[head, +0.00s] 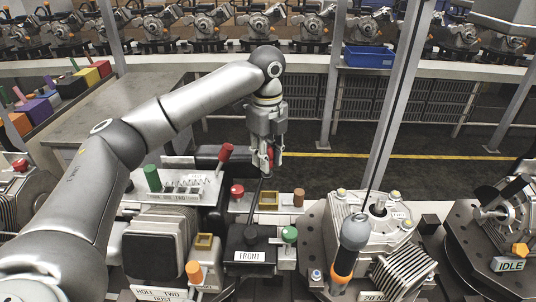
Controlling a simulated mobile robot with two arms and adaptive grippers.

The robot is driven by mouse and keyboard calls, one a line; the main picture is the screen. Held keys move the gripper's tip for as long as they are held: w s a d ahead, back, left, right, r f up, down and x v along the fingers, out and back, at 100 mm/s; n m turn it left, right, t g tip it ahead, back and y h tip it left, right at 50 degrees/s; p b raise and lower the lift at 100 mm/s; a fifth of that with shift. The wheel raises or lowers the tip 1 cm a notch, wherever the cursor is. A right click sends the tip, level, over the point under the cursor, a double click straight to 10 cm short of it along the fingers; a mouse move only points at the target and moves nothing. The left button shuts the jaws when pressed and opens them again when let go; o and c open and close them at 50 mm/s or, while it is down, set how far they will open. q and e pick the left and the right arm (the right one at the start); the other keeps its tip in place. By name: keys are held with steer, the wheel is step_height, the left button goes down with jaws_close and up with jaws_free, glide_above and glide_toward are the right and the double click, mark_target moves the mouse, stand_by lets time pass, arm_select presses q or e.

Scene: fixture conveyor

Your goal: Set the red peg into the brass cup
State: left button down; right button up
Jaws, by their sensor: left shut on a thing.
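My left gripper (265,161) hangs pointing down near the middle of the head view. It is shut on the red peg (270,156), which shows as a small red piece between the fingers; its lower end is hard to make out. A square brass cup (268,198) sits on the pale fixture plate below the gripper, apart from it. A second square brass cup (204,241) sits nearer, to the left. My right gripper is not in view.
A red-handled lever (225,153), a red knob (237,190) and a brown cylinder (298,197) stand near the far cup. A green peg (152,178) stands left, an orange peg (194,271) in front. A black-and-orange tool (350,250) hangs at right.

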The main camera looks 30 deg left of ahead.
mark_target(269, 178)
arm_select(q)
steer(key=shift+w+f, duration=0.15)
steer(key=shift+w, duration=0.05)
steer(key=shift+w+f, duration=0.25)
steer(key=shift+f, duration=0.4)
steer(key=shift+w+f, duration=0.2)
steer(key=shift+f, duration=0.4)
steer(key=shift+s+f, duration=0.1)
steer(key=shift+f, duration=0.3)
step_height(269, 178, down, 3)
steer(key=shift+f, duration=0.5)
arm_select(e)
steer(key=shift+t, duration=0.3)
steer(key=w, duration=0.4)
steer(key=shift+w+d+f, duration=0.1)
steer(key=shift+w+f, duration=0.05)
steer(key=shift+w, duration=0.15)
arm_select(q)
steer(key=shift+s, duration=0.1)
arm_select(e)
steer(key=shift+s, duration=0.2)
arm_select(q)
steer(key=shift+f, duration=0.15)
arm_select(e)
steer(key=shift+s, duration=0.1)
